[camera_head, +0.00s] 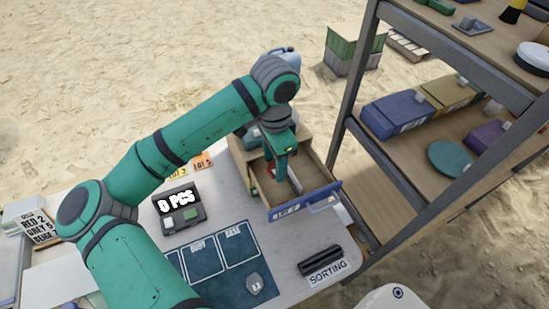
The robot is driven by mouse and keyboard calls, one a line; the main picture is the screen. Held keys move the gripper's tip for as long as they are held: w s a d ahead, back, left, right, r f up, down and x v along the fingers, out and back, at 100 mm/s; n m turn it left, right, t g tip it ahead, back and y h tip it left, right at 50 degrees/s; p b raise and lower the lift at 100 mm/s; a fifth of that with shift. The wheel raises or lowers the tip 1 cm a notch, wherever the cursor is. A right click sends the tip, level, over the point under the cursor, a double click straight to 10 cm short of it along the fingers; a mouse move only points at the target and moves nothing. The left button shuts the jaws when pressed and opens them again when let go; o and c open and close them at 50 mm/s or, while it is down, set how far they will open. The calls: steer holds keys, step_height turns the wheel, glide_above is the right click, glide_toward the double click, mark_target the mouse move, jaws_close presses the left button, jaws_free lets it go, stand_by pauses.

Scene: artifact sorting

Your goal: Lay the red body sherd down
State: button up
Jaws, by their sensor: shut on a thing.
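My gripper (281,172) reaches down into an open wooden drawer with a blue front (329,192). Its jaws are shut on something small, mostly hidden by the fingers. A small red patch, likely the red body sherd (271,169), shows at the left of the fingers. I cannot tell whether it touches the drawer floor. The dark blue sorting mat (213,288) lies on the table in front, with outlined fields, two of them labelled BODY and BASE. A small grey piece (254,284) lies at the mat's right side.
A counting device (179,209) reading 0 PCS stands left of the drawer, below small LOT tags (202,162). A black bar (321,260) and a SORTING sign (328,273) are at the table's right. A loaded shelf rack (353,92) rises close on the right.

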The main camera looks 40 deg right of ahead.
mark_target(274, 188)
steer(key=shift+f, duration=4.75)
steer(key=o, duration=1.1)
step_height(274, 188, up, 11)
steer(key=shift+f, duration=0.1)
